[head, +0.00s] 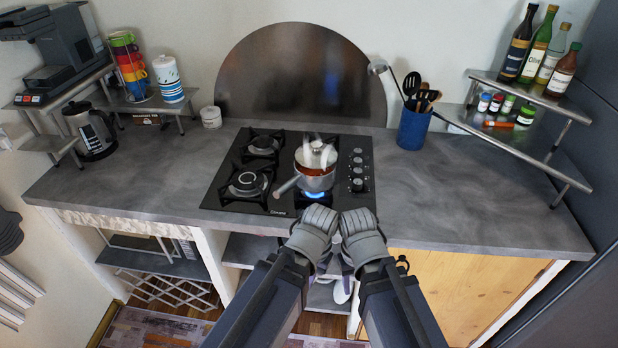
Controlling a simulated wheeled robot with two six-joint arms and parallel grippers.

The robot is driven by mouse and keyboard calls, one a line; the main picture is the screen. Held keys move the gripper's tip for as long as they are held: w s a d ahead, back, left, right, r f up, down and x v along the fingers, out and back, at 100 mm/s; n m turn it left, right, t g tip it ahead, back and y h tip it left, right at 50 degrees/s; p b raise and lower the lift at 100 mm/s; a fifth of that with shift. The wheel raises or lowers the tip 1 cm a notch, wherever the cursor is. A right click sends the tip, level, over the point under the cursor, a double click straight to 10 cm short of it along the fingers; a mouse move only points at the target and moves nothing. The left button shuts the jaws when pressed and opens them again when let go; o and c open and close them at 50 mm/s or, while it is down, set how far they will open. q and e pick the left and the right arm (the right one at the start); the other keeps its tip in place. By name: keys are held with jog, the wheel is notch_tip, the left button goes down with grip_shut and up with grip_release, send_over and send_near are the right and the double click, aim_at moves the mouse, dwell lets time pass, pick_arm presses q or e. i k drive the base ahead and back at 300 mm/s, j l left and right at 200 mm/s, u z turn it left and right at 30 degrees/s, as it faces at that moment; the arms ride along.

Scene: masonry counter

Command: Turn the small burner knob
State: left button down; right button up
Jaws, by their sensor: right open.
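The black gas cooktop (228,190) is set in the grey counter. A column of burner knobs (357,171) runs along its right side; I cannot tell which one is the small burner's. A blue flame (315,194) burns under a steel saucepan (315,180) with red contents at the front right. My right gripper (347,269) is just in front of the counter's front edge, below its wrist, open and apart from the knobs. My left gripper (322,266) is beside it, mostly hidden by its own wrist and arm.
The saucepan handle (287,187) points front left. A blue utensil holder (413,128) stands right of the cooktop. A bottle shelf (545,160) is at the far right, and a French press (92,132) at the left.

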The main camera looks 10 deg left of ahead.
aim_at(357, 183)
jog(key=i+l+z, duration=0.15)
jog(key=l, duration=0.3)
jog(key=i+l+z, duration=0.15)
jog(key=i+l, duration=0.15)
jog(key=i+l+z, duration=0.15)
jog(key=l, duration=0.35)
jog(key=i, duration=0.1)
